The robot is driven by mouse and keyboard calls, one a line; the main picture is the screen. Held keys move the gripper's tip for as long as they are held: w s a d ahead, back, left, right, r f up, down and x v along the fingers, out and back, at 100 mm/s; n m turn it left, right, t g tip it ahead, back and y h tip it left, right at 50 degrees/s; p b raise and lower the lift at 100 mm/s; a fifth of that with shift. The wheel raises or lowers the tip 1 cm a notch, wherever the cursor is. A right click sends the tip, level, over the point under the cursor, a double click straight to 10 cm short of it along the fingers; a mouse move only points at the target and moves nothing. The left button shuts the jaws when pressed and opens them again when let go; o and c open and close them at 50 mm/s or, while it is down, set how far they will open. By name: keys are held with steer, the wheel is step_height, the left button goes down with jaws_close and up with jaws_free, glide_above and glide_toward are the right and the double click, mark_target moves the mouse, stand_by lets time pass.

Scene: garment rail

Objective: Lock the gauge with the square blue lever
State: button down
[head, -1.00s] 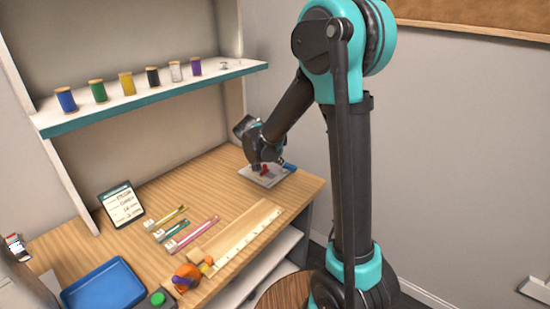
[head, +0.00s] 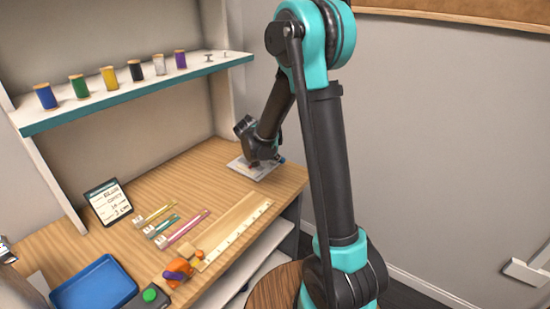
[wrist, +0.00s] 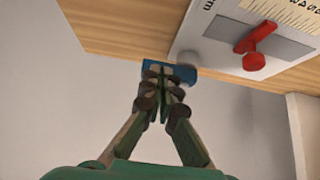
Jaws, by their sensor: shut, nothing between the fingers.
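The gauge (wrist: 215,38) is a pale plate with a printed scale at the back right of the bench. It also shows in the head view (head: 240,165), partly hidden by my gripper. A red knob-like slider (wrist: 257,46) sits on its grey slot strip. The blue lever (wrist: 183,72) is at the gauge's edge in the wrist view, partly hidden behind my fingers. My gripper (wrist: 158,82) is shut and empty, its fingertips right in front of the blue lever. I cannot tell whether they touch it. In the head view my gripper (head: 254,165) is low over the gauge.
A wooden ruler board (head: 232,228) and several coloured strips (head: 187,228) lie on the bench. A card (head: 107,202), a blue tray (head: 95,286) and a green button (head: 150,295) are at left. A shelf of thread spools (head: 110,78) hangs above.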

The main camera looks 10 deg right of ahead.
mark_target(282, 159)
steer(key=shift+w+d+n+t+y, duration=0.1)
steer(key=shift+d+n+t+y, duration=0.25)
steer(key=shift+n, duration=0.35)
steer(key=shift+d+n+t+y, duration=0.15)
steer(key=shift+d+n+y, duration=0.1)
steer(key=shift+n+y, duration=0.35)
steer(key=shift+w+d+n, duration=0.1)
steer(key=shift+d+n, duration=0.15)
steer(key=shift+n, duration=0.25)
steer(key=shift+w+d+n+t+y, duration=0.2)
steer(key=shift+d+n+t+y, duration=0.1)
steer(key=shift+n+y, duration=0.5)
steer(key=shift+w+d+n+t+y, duration=0.25)
steer(key=shift+n+y, duration=0.2)
steer(key=shift+n, duration=0.55)
steer(key=shift+w+d+n+y, duration=0.25)
steer(key=shift+n+y, duration=0.25)
steer(key=shift+n, duration=0.3)
steer(key=shift+w+d+n+y, duration=0.15)
steer(key=shift+n+y, duration=0.25)
steer(key=shift+n, duration=0.15)
steer(key=shift+w+d+n+y, duration=0.1)
steer(key=shift+w+n+y, duration=0.05)
steer(key=shift+n+y, duration=0.35)
steer(key=shift+w+d, duration=0.25)
steer(key=shift+w, duration=0.4)
steer(key=shift+s+a, duration=0.1)
steer(key=shift+a, duration=0.7)
